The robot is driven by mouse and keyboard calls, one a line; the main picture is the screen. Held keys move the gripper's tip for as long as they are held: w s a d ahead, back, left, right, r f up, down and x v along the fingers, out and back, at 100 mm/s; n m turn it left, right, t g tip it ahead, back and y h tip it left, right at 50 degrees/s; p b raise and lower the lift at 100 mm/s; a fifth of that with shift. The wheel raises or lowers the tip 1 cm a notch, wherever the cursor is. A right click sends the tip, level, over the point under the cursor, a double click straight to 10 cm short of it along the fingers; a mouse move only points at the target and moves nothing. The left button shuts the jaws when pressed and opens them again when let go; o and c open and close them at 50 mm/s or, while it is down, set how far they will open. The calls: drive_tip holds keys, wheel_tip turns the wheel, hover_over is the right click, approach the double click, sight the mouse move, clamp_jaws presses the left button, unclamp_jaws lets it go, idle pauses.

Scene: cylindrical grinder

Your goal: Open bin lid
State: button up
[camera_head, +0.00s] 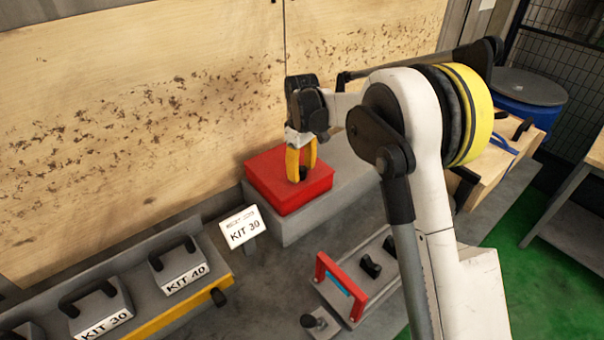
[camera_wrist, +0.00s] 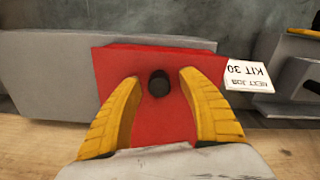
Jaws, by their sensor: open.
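The bin is a red box with a red lid (camera_head: 270,178) on a grey block, seen in the head view. In the wrist view the red lid (camera_wrist: 120,75) fills the middle, with a dark round knob (camera_wrist: 159,83) on it. My gripper (camera_head: 301,172) points down over the lid, its yellow fingers on either side of the knob. In the wrist view my gripper (camera_wrist: 158,85) is open, with gaps between both fingers and the knob. The lid rests on the box. Whether the fingertips touch the lid, I cannot tell.
A sign reading "NEXT JOB KIT 30" (camera_head: 241,227) stands just in front of the bin. Grey blocks labelled KIT 30 (camera_head: 100,310) and KIT 40 (camera_head: 178,267) sit at lower left. A red-handled fixture (camera_head: 340,287) lies in front. A wooden panel (camera_head: 130,120) stands behind.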

drive_tip(key=shift+f, duration=0.45)
clamp_jaws()
drive_tip(key=shift+w+a+r+p, duration=0.35)
drive_tip(key=shift+r+p, duration=0.3)
drive_tip(key=shift+r, duration=0.6)
drive_tip(key=shift+w+a+r+p, duration=0.15)
drive_tip(key=shift+w+r+p, duration=0.4)
drive_tip(key=shift+r, duration=0.65)
drive_tip(key=shift+w+a+r+p, duration=0.3)
drive_tip(key=shift+r+p, duration=0.45)
drive_tip(key=shift+r, duration=0.5)
drive_tip(key=w+a+r+p, duration=0.5)
drive_tip(key=w+r+p, duration=0.1)
drive_tip(key=w, duration=0.1)
drive_tip(key=shift+w+r+p, duration=0.25)
drive_tip(key=shift+w+p, duration=0.1)
drive_tip(key=shift+a, duration=0.1)
